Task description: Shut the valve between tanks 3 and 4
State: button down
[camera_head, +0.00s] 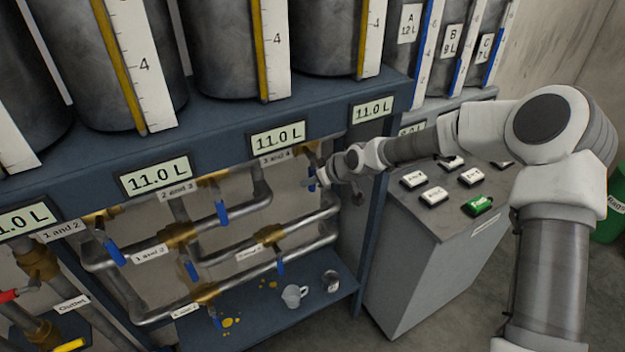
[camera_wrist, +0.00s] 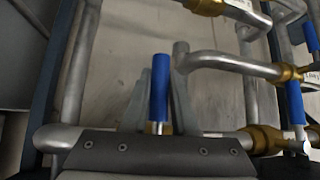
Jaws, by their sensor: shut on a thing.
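The label "3 and 4" (camera_head: 275,157) sits under an 11.0 L display on the tank rack. Just right of it is a blue valve handle (camera_head: 311,173), partly hidden by my gripper (camera_head: 318,180). In the wrist view, my gripper (camera_wrist: 158,100) has its two grey fingers on either side of a blue handle (camera_wrist: 160,80), shut on it. The handle points up in that picture, on a metal stem. The valve body behind it is mostly hidden by my gripper, with a bit of brass showing.
Other blue handles hang at the valves labelled "2 and 3" (camera_head: 177,190) and "1 and 2" (camera_head: 61,230). Pipes run close around my gripper. A white mug (camera_head: 294,296) and a can (camera_head: 331,281) stand on the lower shelf. A grey cabinet (camera_head: 425,265) with several small boxes stands right.

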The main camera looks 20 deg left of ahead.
jog(key=c, duration=0.7)
grip_release()
jog(key=shift+a, duration=0.1)
jog(key=shift+s+d+r, duration=0.1)
jog(key=shift+d+r, duration=0.05)
jog(key=shift+d, duration=0.1)
jog(key=v, duration=1.6)
jog(key=shift+s+d+r, duration=0.15)
jog(key=shift+d+r, duration=0.05)
jog(key=shift+r, duration=0.15)
